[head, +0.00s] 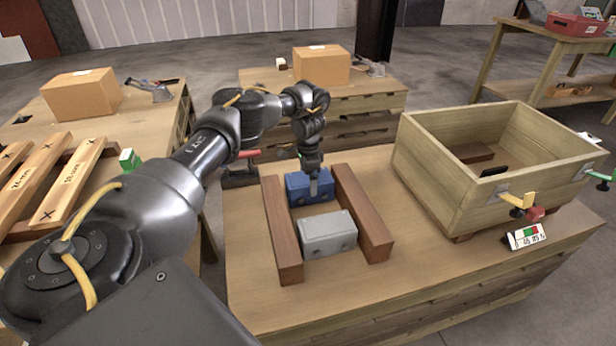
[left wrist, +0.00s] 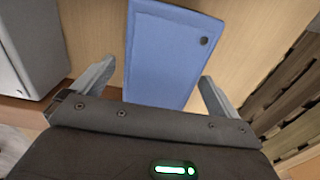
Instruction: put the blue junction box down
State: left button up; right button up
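The blue junction box (head: 298,190) sits on the table between two brown wooden rails, behind a grey junction box (head: 328,236). It appears to rest on the tabletop. My left gripper (head: 314,180) points down over the blue box. In the left wrist view, the blue box (left wrist: 172,50) lies between the fingers of my left gripper (left wrist: 155,88); the fingers are spread, with a visible gap on the left side. The box's lower end there is hidden by the gripper body. My right gripper is not in view.
The left rail (head: 281,228) and right rail (head: 362,212) flank both boxes closely. The tabletop's front is clear. Other tables hold cardboard boxes and planks.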

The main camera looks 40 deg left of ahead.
pick_arm(q)
jog(key=shift+r, duration=0.3)
notch_tip(320, 180, up, 5)
jog(key=shift+w+f+p, duration=0.1)
jog(key=shift+p, duration=0.55)
notch_tip(320, 180, up, 7)
jog(key=p, duration=0.3)
jog(key=shift+f, duration=0.15)
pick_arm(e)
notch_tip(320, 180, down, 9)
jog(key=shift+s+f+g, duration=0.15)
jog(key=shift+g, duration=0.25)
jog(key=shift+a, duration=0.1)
